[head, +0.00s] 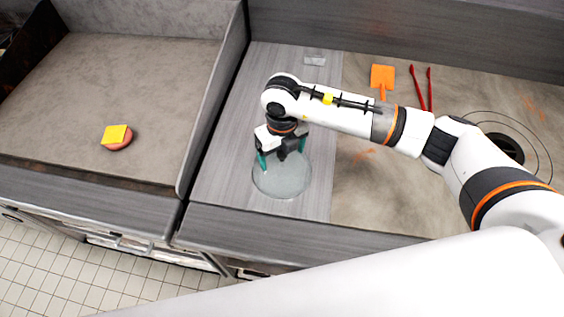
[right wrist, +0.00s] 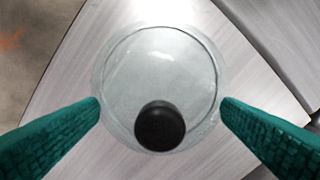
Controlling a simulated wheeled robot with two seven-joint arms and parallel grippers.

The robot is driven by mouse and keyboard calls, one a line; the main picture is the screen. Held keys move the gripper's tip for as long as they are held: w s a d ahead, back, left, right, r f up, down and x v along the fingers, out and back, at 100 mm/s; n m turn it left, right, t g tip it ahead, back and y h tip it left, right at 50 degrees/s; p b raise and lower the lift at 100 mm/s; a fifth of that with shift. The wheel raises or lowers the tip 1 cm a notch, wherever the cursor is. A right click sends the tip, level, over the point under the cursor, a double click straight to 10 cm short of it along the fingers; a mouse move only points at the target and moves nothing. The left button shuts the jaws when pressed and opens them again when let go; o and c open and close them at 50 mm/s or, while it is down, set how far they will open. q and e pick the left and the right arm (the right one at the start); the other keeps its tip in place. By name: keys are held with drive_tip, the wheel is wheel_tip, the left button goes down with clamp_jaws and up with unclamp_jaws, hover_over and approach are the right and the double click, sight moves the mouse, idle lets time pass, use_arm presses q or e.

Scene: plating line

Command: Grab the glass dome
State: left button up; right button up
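The clear glass dome (head: 282,180) stands on the grey wood-grain strip of the counter in the head view. In the right wrist view the dome (right wrist: 150,65) appears as a round clear shape with a black knob (right wrist: 160,126) on top. My right gripper (head: 282,153) is over the dome, pointing down. Its two teal fingers are spread wide, one on each side of the knob, with visible gaps between them and the knob. Whether the fingers touch the glass, I cannot tell. My left gripper is not in view.
An orange spatula (head: 382,77) and red tongs (head: 421,88) lie at the back right. A small clear item (head: 315,60) lies behind my arm. A dark round opening (head: 505,148) is at the far right. A yellow-topped reddish item (head: 118,136) sits on the left counter, beyond a raised divider.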

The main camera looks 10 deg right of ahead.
drive_tip(key=c, duration=0.6)
